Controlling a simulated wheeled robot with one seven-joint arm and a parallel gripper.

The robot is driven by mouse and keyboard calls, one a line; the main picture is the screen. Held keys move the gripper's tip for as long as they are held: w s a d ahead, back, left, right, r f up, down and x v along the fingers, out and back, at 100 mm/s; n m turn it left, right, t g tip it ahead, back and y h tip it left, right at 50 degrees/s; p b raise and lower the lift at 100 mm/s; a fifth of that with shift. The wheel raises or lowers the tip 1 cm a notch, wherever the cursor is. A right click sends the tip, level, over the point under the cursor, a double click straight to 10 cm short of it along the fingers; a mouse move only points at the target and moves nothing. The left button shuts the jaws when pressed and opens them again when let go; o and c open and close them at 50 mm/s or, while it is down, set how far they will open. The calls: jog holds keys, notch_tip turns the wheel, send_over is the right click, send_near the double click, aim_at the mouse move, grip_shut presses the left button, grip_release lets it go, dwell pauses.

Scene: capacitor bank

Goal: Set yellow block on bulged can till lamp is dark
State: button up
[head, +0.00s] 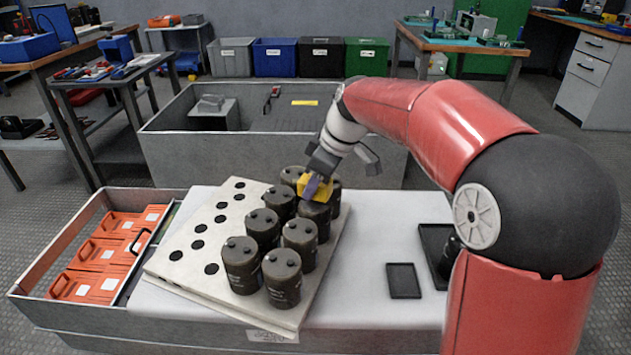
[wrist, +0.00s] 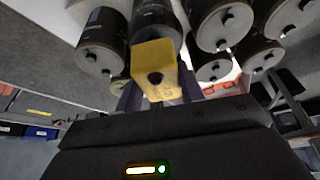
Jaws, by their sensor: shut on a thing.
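My gripper (head: 314,184) is shut on the yellow block (head: 327,188) over the far part of the capacitor rack. In the wrist view the yellow block (wrist: 154,58) sits between the purple fingers and has a dark round spot on its face. A dark can (head: 316,218) stands right under or beside the block. Whether the block touches its top I cannot tell. Several similar dark cans with two studs on top stand around it. I cannot make out which can is bulged. No lit lamp shows on the block; whether the dark spot is a lamp is unclear.
The cans stand on a tilted white board (head: 190,262) with empty black holes on its left. Orange cases (head: 100,255) lie in a grey tray at the left. A black tray (head: 436,243) and a small dark mat (head: 403,281) lie on the right. A grey bin (head: 175,146) stands behind.

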aim_at(329, 183)
jog(key=shift+f+b, duration=0.5)
jog(key=shift+f, duration=0.25)
dwell(0.5)
jog(key=o, duration=1.1)
jog(key=shift+o, duration=0.2)
jog(key=p+v, duration=0.1)
jog(key=v, duration=0.7)
jog(key=shift+s, duration=0.1)
jog(key=s+d+m+t+h+p, duration=0.1)
jog(key=s+d+m, duration=0.3)
jog(key=s, duration=0.4)
jog(key=s+d+m+t+h+p, duration=0.1)
jog(key=s+d+m+p, duration=0.2)
jog(key=s, duration=0.6)
jog(key=s+d+f+m+t+h+p, duration=0.1)
jog(key=s+d+m+t+h+p, duration=0.1)
jog(key=s+d+m, duration=0.4)
jog(key=shift+s+m+p, duration=0.3)
jog(key=shift+s, duration=0.9)
